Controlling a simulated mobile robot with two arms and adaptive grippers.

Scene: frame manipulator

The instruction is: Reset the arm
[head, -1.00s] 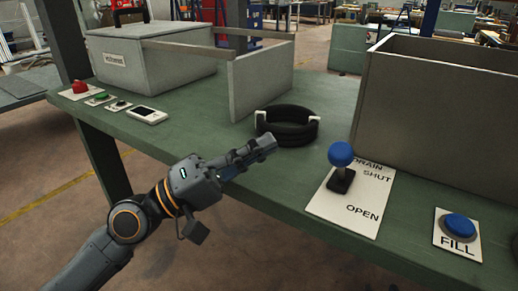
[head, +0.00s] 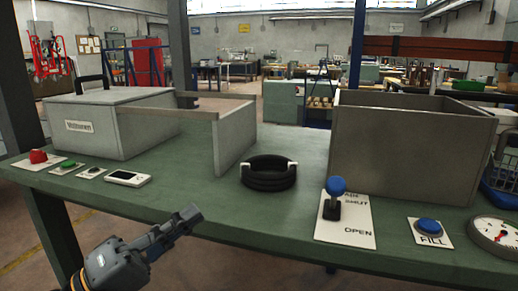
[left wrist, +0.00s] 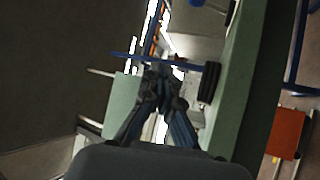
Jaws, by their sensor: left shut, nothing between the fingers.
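My left gripper (head: 188,216) is at the lower left of the head view, in front of the green bench's near edge. Its fingers are together with nothing between them, pointing up and to the right. It touches nothing that I can see. The gripper also shows in the left wrist view (left wrist: 163,82), with its two fingers close together. My right gripper is in neither view.
The green bench (head: 190,195) carries a black ring (head: 268,181), a blue-knobbed lever (head: 335,191), a blue FILL button (head: 429,226), a gauge (head: 494,236), a grey open box (head: 405,160) and a lidded box (head: 115,118). A red button (head: 38,156) sits far left.

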